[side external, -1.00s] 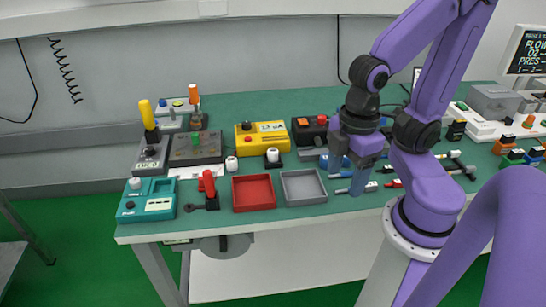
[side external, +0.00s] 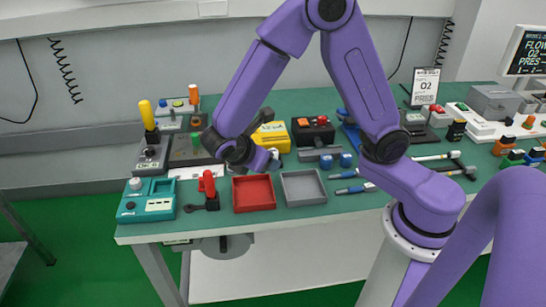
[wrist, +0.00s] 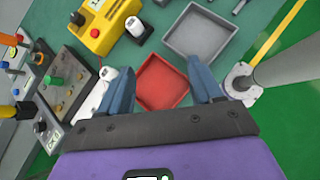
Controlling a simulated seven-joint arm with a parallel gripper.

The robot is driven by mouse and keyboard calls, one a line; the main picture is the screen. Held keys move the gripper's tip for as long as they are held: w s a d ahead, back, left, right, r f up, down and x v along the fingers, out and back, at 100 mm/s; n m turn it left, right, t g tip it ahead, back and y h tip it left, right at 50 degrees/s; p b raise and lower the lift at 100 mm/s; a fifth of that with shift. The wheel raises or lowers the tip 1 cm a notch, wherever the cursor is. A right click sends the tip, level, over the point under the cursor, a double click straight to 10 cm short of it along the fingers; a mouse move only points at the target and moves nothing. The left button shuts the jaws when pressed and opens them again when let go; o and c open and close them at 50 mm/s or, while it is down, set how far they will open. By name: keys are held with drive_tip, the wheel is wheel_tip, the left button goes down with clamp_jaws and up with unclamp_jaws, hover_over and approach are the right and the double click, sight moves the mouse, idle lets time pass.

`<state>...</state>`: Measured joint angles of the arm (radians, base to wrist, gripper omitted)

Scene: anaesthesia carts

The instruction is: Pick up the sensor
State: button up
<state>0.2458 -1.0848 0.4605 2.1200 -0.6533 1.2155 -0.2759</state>
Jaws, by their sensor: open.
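No object is clearly marked as the sensor. One small white-capped black piece (wrist: 138,28) stands beyond the red tray in the wrist view. Another small white-topped piece (wrist: 110,73) is beside my left fingertip; either could be the sensor, I cannot tell. My gripper (wrist: 160,72) is open and empty, its two blue fingers spread above the red tray (wrist: 163,84). In the side external view, my gripper (side external: 266,163) is partly hidden by my wrist, behind the red tray (side external: 253,193), and it covers the small white pieces there.
A grey tray (side external: 302,187) sits right of the red one. A yellow box (side external: 272,138) stands behind, and a black box (side external: 312,131) is beside it. A teal device (side external: 147,200) and a red-handled part (side external: 206,188) lie left. Blue-handled tools (side external: 355,189) lie right.

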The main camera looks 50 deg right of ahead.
drive_tip(key=w+f+n+h, duration=0.2)
drive_tip(key=w+f+h, duration=0.1)
drive_tip(key=w, duration=0.3)
drive_tip(key=shift+t, duration=0.4)
drive_tip(key=x, duration=1.2)
drive_tip(key=shift+s+d, duration=0.1)
drive_tip(key=shift+s, duration=0.1)
drive_tip(key=shift+s+x, duration=0.1)
drive_tip(key=shift+x, duration=1.2)
drive_tip(key=shift+s+x, duration=0.15)
drive_tip(key=shift+x, duration=1.15)
drive_tip(key=shift+f, duration=0.1)
clamp_jaws()
